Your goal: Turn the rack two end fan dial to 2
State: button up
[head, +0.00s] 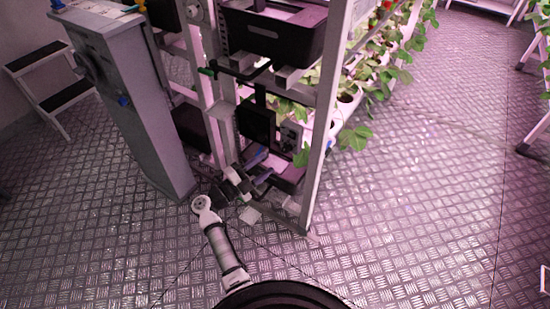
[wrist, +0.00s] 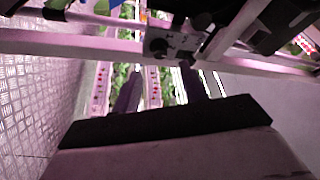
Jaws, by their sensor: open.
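A small grey box with a dark round fan dial (head: 289,146) sits on the end of the berry rack (head: 322,130), low down, right of a black panel, in the head view. In the wrist view, a grey box with a dark round dial (wrist: 158,46) shows just beyond my fingertips, roughly between them. The dial's setting is too small to read. My gripper (wrist: 160,72) is open and empty, its two dark fingers apart and pointing toward the box. They appear not to touch the dial. In the head view, my gripper is at the rack's lower end, partly hidden among dark parts.
A tall grey cabinet (head: 135,100) stands left of the rack, with a step stool (head: 50,85) beyond it. A black crate (head: 275,32) sits higher on the rack. A rack rail (wrist: 75,42) crosses the wrist view near the fingers.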

jog(key=v, duration=0.7)
jog(key=shift+b, duration=0.35)
